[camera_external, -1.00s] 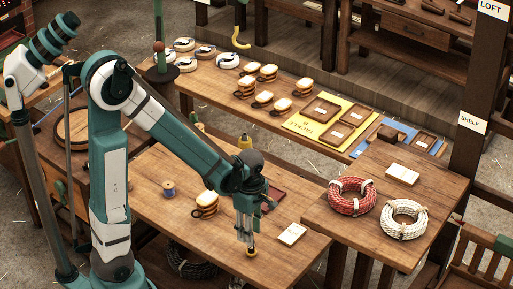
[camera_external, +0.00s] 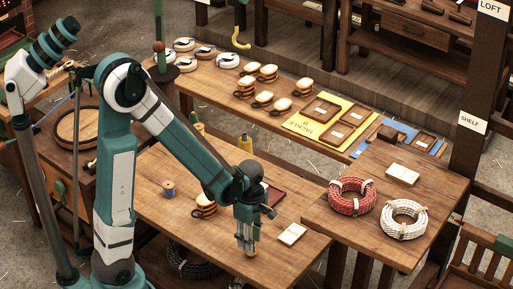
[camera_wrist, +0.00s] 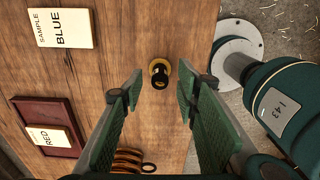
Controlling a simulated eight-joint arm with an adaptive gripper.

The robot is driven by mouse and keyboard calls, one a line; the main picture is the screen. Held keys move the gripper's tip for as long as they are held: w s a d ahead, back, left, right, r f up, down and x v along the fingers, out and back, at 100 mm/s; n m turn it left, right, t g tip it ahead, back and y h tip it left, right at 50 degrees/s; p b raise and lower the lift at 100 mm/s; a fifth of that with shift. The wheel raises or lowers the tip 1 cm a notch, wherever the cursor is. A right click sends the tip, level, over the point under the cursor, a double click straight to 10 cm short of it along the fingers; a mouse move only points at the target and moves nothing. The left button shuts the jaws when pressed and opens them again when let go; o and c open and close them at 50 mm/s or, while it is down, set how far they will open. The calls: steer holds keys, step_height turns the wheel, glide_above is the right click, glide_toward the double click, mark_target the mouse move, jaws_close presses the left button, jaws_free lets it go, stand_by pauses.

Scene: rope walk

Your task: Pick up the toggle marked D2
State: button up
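A small black and yellow toggle-like piece (camera_wrist: 159,74) stands on the wooden table near its edge in the wrist view. No D2 mark is readable on it. My gripper (camera_wrist: 160,90) is open, with a green-padded finger on each side of the view and the piece between and beyond the fingertips. Neither finger appears to touch it. In the outside view my gripper (camera_external: 247,246) points down over the front of the near table, and its fingers mostly hide the piece.
A SAMPLE BLUE card (camera_wrist: 60,28) and a dark red tray (camera_wrist: 66,104) with a RED card lie left in the wrist view. A small coil (camera_external: 205,210) and a blue spool (camera_external: 168,190) stand left of my gripper. Red (camera_external: 351,190) and white (camera_external: 404,219) rope coils lie right.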

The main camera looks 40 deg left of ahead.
steer(key=shift+f, duration=1.2)
steer(key=shift+c, duration=0.4)
steer(key=c, duration=0.9)
